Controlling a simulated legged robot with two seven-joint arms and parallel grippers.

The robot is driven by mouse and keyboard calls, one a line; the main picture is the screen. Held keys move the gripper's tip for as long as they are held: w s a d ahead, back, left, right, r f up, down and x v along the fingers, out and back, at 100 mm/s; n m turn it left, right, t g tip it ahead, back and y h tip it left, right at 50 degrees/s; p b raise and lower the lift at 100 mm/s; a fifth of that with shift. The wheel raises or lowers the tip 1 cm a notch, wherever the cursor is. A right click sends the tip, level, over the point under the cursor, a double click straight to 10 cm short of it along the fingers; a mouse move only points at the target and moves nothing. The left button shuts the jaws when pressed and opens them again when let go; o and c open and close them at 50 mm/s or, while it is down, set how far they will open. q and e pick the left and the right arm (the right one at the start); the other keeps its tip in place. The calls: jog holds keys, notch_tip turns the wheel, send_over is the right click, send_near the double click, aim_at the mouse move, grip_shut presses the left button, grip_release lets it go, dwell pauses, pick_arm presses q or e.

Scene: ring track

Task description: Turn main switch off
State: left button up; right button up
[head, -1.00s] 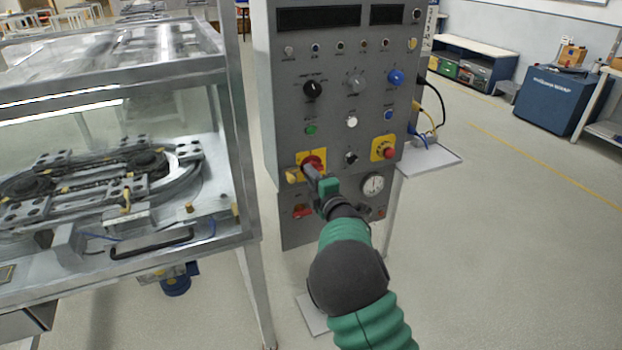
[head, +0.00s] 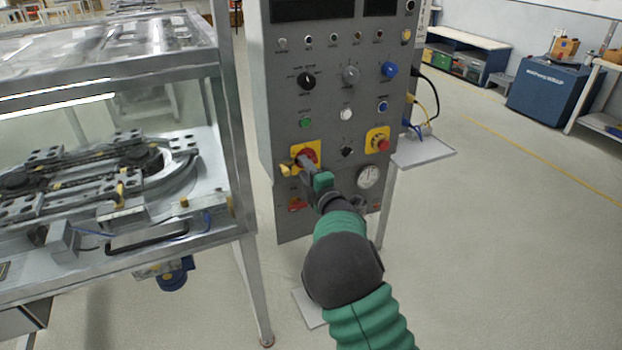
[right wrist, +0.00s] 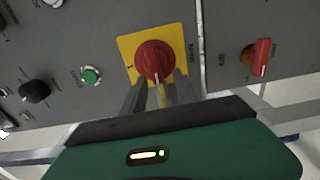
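The main switch (head: 309,153) is a red rotary knob on a yellow square plate, low on the left of the grey control panel. It also shows in the right wrist view (right wrist: 155,60), where the knob's grip points down toward my gripper. My right gripper (head: 304,163) is at the switch and partly covers it in the head view. In the right wrist view its two dark fingers (right wrist: 159,88) are apart, one on each side of the knob's lower part. I cannot tell whether they touch it. My left gripper is out of view.
A red button on a yellow plate (head: 378,140) sits right of the switch. A green button (head: 306,122) is above it, and another red switch (head: 297,204) below. A glass-sided machine frame (head: 240,200) stands close on the left.

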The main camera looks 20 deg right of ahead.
jog(key=s, duration=1.6)
jog(key=shift+s+p, duration=0.25)
jog(key=shift+p, duration=0.05)
jog(key=shift+f, duration=0.1)
